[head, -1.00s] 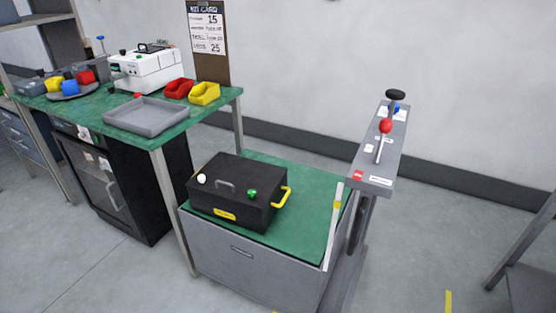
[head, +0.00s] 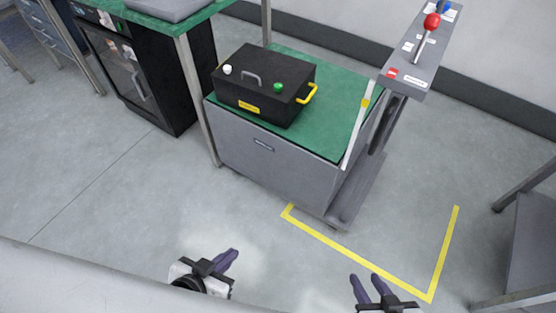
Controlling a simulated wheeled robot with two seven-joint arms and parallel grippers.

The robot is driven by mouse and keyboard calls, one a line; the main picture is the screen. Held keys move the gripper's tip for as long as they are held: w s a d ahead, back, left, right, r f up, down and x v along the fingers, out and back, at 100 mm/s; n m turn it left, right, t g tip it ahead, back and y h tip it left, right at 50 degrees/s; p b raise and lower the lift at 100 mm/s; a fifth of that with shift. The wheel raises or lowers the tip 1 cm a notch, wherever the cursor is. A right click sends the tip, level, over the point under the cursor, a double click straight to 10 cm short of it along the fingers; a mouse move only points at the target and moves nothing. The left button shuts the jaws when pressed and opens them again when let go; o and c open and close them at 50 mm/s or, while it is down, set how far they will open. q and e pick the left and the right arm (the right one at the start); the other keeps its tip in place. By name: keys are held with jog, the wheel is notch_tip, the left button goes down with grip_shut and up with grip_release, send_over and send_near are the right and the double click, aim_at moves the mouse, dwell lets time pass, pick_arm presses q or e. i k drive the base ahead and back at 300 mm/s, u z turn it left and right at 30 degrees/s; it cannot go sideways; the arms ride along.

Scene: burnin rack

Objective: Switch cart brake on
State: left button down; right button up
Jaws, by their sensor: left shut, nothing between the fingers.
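The cart (head: 285,175) has a grey body and a green top. A raised grey panel (head: 410,68) at its right side carries a lever with a red ball knob (head: 432,21), which stands up at a tilt. My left gripper (head: 232,256) is shut and empty, low in the view over the floor in front of the cart. My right gripper (head: 366,280) is open and empty, further right over the floor. Both are well apart from the cart and lever.
A black box (head: 262,90) with a yellow handle sits on the cart. A green-topped bench (head: 160,22) with a black cabinet is at left. Yellow tape (head: 360,253) marks the floor near the cart. A grey stand (head: 530,230) is at far right. The floor ahead is clear.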

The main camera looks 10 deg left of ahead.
aim_at(432, 20)
jog(key=k, duration=0.5)
jog(key=z, duration=1.45)
jog(key=i, duration=0.8)
jog(key=u, duration=1.85)
